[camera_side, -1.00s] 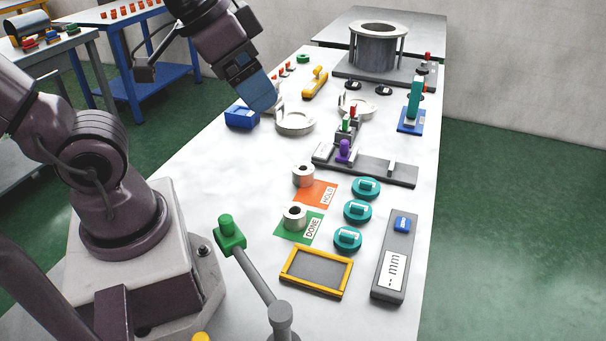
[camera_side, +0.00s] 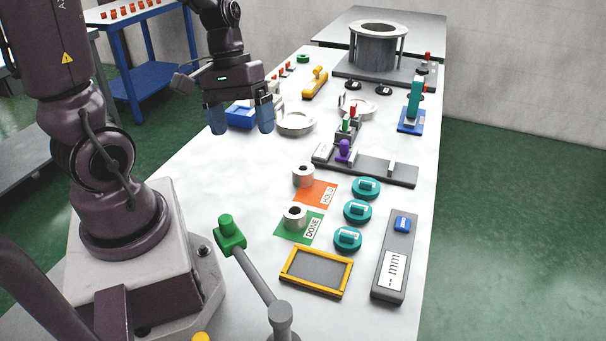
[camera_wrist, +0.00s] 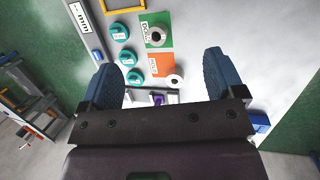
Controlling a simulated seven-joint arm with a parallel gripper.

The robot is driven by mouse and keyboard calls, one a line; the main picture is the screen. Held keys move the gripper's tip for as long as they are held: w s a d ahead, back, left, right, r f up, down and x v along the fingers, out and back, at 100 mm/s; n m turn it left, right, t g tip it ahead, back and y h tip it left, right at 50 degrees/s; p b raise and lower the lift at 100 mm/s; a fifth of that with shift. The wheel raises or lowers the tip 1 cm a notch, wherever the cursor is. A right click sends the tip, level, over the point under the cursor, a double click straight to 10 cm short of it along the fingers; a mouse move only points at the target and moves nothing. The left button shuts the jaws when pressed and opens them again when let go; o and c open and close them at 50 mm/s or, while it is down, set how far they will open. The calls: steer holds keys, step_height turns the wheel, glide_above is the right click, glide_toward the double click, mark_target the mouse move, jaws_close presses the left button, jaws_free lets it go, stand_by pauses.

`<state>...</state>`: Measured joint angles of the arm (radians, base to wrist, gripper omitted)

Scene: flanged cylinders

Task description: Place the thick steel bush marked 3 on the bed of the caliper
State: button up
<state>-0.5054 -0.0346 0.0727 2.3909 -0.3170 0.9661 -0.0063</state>
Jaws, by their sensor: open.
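Two steel bushes show in the side view: one (camera_side: 303,181) at the edge of the orange HOLD card (camera_side: 322,197), one (camera_side: 294,222) on the green DONE card (camera_side: 289,236). No number is readable on either. They also show in the wrist view, by HOLD (camera_wrist: 174,80) and on DONE (camera_wrist: 157,43). What looks like the caliper is a long grey bed (camera_side: 372,170) with a purple knob (camera_side: 344,151) and an upright jaw; its bed carries no bush. My gripper (camera_side: 241,127) is open and empty, pointing down above the table, left of the bushes and caliper.
Several teal round knobbed pieces (camera_side: 357,211) stand right of the cards. A grey "-- mm" readout (camera_side: 390,269), a yellow-framed tray (camera_side: 317,271) and a green-topped post (camera_side: 228,234) are nearer. A blue box (camera_side: 241,115) and pale dishes (camera_side: 296,123) lie behind. Table left of the cards is clear.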

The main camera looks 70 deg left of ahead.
mark_target(307, 169)
steer(key=a+f+n+t+h, duration=0.1)
steer(key=a+f+n+t, duration=0.2)
steer(key=n, duration=0.4)
steer(key=a+f+n+t+h, duration=0.1)
steer(key=a+f+n+t, duration=0.2)
steer(key=a+f+n, duration=0.2)
steer(key=w+a+f+n+t+h, duration=0.1)
steer(key=a+f+n+t, duration=0.3)
steer(key=f+n, duration=0.4)
steer(key=shift+f+n+h, duration=0.3)
steer(key=shift+f+h, duration=0.1)
steer(key=shift+f, duration=0.3)
steer(key=a, duration=0.1)
steer(key=w+n+t+y, duration=0.1)
steer(key=w+a, duration=0.1)
steer(key=shift+a+r+n+t+y, duration=0.25)
steer(key=shift+a+n+t+y, duration=0.05)
steer(key=shift+a+t+y, duration=0.1)
steer(key=shift+w+a+r, duration=0.1)
steer(key=shift+w+a, duration=0.05)
steer(key=shift+w, duration=0.1)
steer(key=shift+t, duration=0.3)
steer(key=x, duration=1.2)
steer(key=shift+w+f, duration=0.2)
steer(key=shift+w, duration=0.1)
steer(key=shift+r, duration=0.1)
steer(key=c, duration=1.3)
